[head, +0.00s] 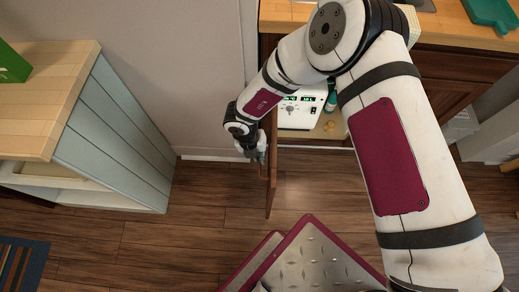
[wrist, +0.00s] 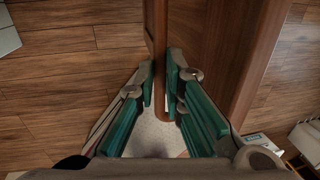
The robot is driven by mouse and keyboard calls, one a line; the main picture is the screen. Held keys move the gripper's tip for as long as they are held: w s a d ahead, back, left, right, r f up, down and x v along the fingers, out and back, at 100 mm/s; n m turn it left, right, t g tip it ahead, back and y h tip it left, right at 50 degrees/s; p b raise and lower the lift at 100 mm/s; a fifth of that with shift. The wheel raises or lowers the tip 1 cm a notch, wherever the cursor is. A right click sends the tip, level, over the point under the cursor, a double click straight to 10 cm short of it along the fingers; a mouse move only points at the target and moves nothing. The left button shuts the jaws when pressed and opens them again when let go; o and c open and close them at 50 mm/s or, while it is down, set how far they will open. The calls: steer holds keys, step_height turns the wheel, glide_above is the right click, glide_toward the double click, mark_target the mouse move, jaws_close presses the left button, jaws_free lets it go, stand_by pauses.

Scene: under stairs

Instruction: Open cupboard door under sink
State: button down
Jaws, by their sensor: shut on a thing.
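The brown wooden cupboard door (head: 271,185) stands swung out from the cabinet, seen nearly edge-on in the head view, with the cupboard open beside it. My gripper (head: 259,153) is at the door's left face. The sink itself is mostly hidden by my arm in the head view.
Inside the cupboard are a white device (head: 299,112) with green displays and a green bottle (head: 331,97). A pale blue-grey cabinet (head: 115,125) with a wooden top stands at left. Wooden floor (head: 190,235) is clear between it and the door.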

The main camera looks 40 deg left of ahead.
steer(key=c, duration=1.7)
jaws_free()
steer(key=shift+w+f, duration=0.1)
steer(key=shift+o, duration=0.2)
step_height(320, 180, up, 12)
steer(key=s+a, duration=0.1)
steer(key=shift+s+a, duration=0.25)
steer(key=shift+a, duration=0.15)
steer(key=shift+f, duration=0.1)
